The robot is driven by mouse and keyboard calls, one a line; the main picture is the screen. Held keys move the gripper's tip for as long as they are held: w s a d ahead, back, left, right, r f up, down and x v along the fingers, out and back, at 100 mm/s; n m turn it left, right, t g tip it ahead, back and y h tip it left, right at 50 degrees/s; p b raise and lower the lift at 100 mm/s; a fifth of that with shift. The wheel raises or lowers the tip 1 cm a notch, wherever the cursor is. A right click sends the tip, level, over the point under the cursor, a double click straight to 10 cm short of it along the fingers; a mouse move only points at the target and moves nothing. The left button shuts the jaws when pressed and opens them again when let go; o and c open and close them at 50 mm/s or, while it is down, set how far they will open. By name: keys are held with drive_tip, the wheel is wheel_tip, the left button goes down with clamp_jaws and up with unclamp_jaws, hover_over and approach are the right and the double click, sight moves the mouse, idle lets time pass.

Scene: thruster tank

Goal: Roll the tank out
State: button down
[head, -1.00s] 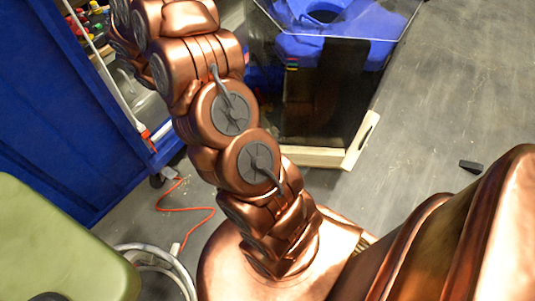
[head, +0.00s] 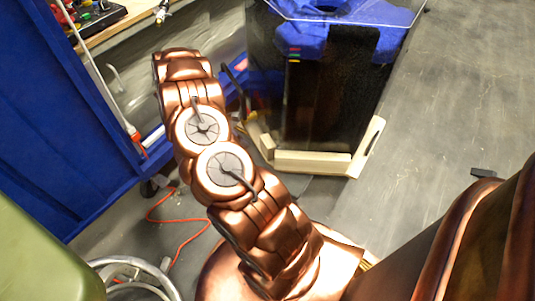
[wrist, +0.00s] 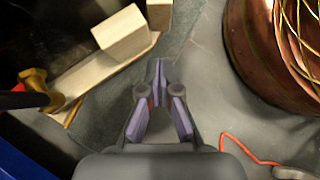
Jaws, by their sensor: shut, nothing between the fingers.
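The tank (head: 330,105) is a dark, clear-walled box with a bright blue part (head: 365,45) in its top. It stands on a pale wooden base (head: 312,163) on the grey floor, behind and to the right of my arm in the head view. In the wrist view a pale wooden block and strip of the base (wrist: 95,65) show at upper left. My gripper (wrist: 160,66) is shut and empty over the floor, its tips just right of the wood. I see no clear contact. In the head view my arm hides the gripper.
A brass-coloured fitting with a dark rod (wrist: 36,84) is left of my gripper. A blue panel (head: 60,130) and workbench (head: 100,35) stand left. An orange cord (head: 178,222) and coiled pale hose (head: 130,270) lie on the floor. The floor right of the tank is mostly clear, with a small black object (head: 483,173).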

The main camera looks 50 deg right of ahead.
sight(268, 152)
drive_tip(key=shift+s+d+f+b, duration=0.6)
drive_tip(key=shift+s+d+f, duration=0.25)
drive_tip(key=shift+s, duration=0.45)
drive_tip(key=shift+s+d+f+b, duration=0.6)
drive_tip(key=shift+s+d+f, duration=0.25)
drive_tip(key=shift+s, duration=0.4)
drive_tip(key=shift+s+d+f+b, duration=0.6)
drive_tip(key=shift+s+d+f, duration=0.2)
drive_tip(key=shift+s, duration=0.5)
